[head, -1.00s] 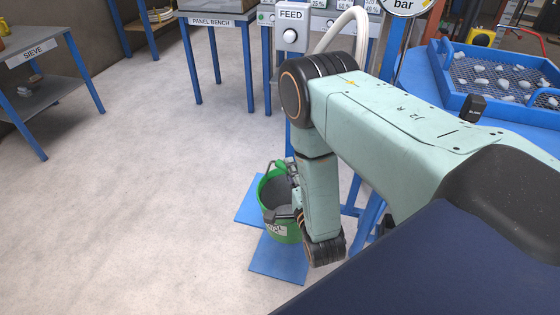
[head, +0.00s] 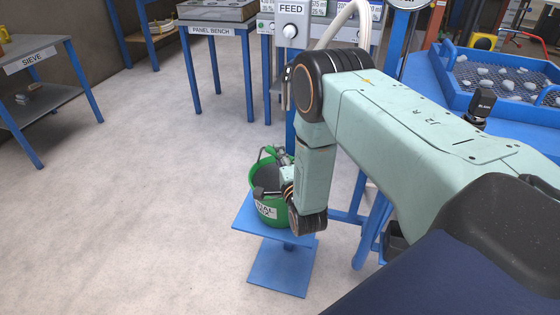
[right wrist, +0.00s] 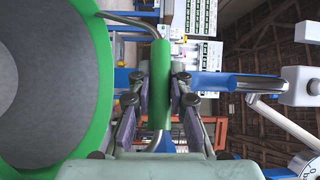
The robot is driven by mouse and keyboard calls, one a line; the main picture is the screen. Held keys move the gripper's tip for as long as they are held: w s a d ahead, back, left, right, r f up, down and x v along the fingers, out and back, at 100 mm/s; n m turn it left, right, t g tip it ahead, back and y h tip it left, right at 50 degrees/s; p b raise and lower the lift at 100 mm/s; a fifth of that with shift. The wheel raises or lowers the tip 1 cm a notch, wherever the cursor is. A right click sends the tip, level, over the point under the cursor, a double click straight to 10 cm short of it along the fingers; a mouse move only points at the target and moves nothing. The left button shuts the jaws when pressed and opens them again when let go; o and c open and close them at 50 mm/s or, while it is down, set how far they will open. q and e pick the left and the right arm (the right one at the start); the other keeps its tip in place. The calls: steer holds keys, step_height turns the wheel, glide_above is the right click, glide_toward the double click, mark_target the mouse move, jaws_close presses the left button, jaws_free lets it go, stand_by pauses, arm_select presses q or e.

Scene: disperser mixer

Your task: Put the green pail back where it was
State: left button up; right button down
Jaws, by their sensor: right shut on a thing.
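The green pail (head: 267,212), with a white label and a dark grey inside, appears upright at the small blue stand (head: 266,280). It overlaps the stand's top plate (head: 245,222); I cannot tell whether its bottom touches the plate. My right gripper (head: 284,174) is at the pail's upper right side, partly hidden by my wrist. In the right wrist view, the gripper (right wrist: 160,90) is shut on the green grip of the pail's handle (right wrist: 160,62). The pail's rim (right wrist: 103,85) fills the left there. My left gripper is not in view.
The blue frame with the FEED panel (head: 291,20) stands behind my right arm. A blue tray of pale lumps (head: 497,85) is on the bench at right. The SIEVE table (head: 38,60) and PANEL BENCH (head: 213,30) stand farther off. The floor at left is clear.

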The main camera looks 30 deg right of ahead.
stand_by(0.3)
steer(key=shift+f, duration=0.2)
steer(key=c, duration=1.3)
jaws_free()
steer(key=shift+o, duration=0.2)
